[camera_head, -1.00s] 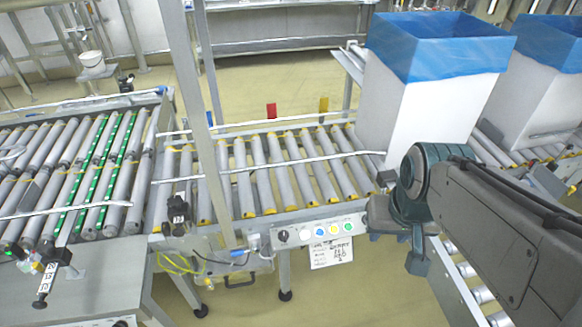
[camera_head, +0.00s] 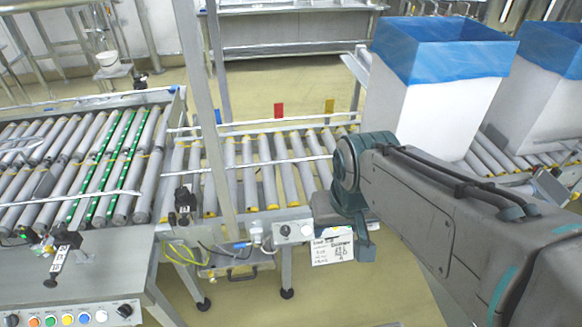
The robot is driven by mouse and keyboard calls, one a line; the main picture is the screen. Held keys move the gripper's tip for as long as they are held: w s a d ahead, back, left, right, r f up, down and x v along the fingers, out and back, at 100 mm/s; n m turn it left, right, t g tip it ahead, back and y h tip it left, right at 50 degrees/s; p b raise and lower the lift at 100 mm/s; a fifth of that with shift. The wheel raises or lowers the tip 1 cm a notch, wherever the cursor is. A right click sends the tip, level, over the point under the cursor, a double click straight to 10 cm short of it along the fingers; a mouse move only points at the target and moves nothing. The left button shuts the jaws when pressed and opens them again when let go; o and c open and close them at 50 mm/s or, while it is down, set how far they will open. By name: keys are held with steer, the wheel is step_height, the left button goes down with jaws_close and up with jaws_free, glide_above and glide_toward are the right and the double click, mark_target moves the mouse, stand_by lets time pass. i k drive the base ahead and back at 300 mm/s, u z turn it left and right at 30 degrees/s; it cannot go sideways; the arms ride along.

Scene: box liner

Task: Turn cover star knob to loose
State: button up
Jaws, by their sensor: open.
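No knob is clearly recognisable as the cover star knob. A small black knob (camera_head: 285,231) shows on the grey control box at the conveyor's front edge. Another black knob (camera_head: 124,311) sits at the right end of the button row on the left panel. My gripper (camera_head: 362,248) is open at the end of my dark arm, in front of the conveyor, right of the control box and apart from both knobs. My arm hides most of it, and its fingertips are not clear.
The roller conveyor (camera_head: 247,170) runs behind my gripper. A white box with a blue liner (camera_head: 440,55) stands on it behind my arm. A metal post (camera_head: 203,110) rises left of the control box. A paper label (camera_head: 333,250) hangs beside my gripper. Floor shows below.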

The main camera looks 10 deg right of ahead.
mark_target(182, 193)
steer(key=u, duration=0.45)
steer(key=k, duration=0.55)
steer(key=u, duration=0.95)
steer(key=i, duration=1.1)
steer(key=z, duration=0.8)
